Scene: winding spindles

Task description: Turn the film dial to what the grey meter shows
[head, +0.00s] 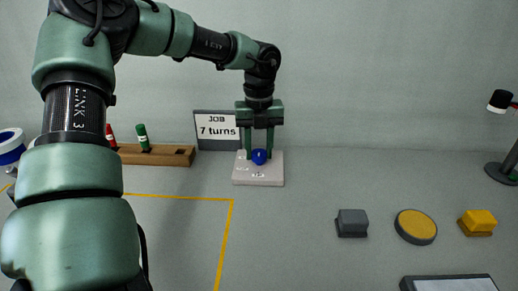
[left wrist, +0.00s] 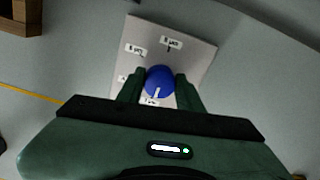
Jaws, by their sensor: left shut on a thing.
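The film dial (head: 259,157) is a round blue knob on a pale plate (head: 242,177) at the middle back. In the left wrist view the dial (left wrist: 160,79) has a white pointer line aimed toward the bottom of the picture, at a label partly hidden there. Several small white labels ring it on the plate (left wrist: 190,62); their print is too small to read surely. My left gripper (head: 261,154) points down with its fingers on both sides of the dial, shut on it. I cannot pick out a grey meter with a reading. My right gripper is out of view.
A sign (head: 217,130) reading "JOB 7 turns" stands behind left. A wooden rack (head: 155,155) holds a red and a green marker-like piece. A grey block (head: 352,223), yellow disc (head: 416,226) and yellow block (head: 479,222) sit at right. The table between is clear.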

